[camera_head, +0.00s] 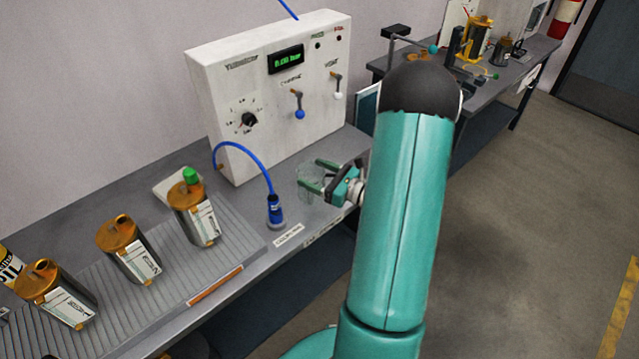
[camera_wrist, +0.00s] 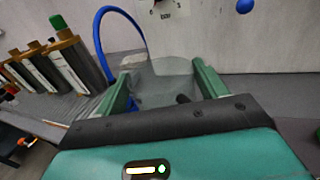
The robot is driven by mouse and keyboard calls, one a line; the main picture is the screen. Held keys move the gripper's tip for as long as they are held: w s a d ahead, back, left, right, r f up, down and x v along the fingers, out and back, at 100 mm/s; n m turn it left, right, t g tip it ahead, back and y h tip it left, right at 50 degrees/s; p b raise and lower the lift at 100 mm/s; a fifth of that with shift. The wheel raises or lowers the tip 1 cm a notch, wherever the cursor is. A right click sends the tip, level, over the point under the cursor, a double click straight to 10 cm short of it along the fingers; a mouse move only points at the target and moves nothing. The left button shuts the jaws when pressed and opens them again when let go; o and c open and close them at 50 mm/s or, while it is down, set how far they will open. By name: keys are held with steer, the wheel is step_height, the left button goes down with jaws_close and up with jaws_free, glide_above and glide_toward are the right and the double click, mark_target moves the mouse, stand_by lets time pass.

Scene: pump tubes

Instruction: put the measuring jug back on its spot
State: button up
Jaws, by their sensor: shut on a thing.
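The measuring jug (camera_head: 309,181) is clear, greenish glass or plastic, at the bench's front part below the white control box. In the wrist view the jug (camera_wrist: 160,85) sits between the two green fingers. My gripper (camera_head: 316,176) is shut on the jug, one finger on each side; it also shows in the wrist view (camera_wrist: 160,88). I cannot tell whether the jug's base touches the bench.
A blue hose ends in a blue nozzle (camera_head: 275,211) just left of the jug. Several metal canisters with orange tops, one green-capped (camera_head: 194,208), stand on a ribbed mat (camera_head: 215,262). The white control box (camera_head: 268,95) stands behind. A second bench (camera_head: 480,85) is at the back right.

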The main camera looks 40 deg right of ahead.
mark_target(319, 176)
steer(key=shift+w+d+f, duration=0.3)
steer(key=shift+d+f, duration=0.15)
steer(key=shift+f, duration=0.15)
steer(key=shift+w+d+f, duration=0.25)
steer(key=shift+d+f, duration=0.15)
steer(key=shift+f, duration=0.2)
steer(key=shift+w+d+f, duration=0.1)
steer(key=shift+d+f, duration=0.05)
steer(key=shift+f, duration=1.55)
steer(key=shift+f, duration=0.15)
steer(key=o, duration=1)
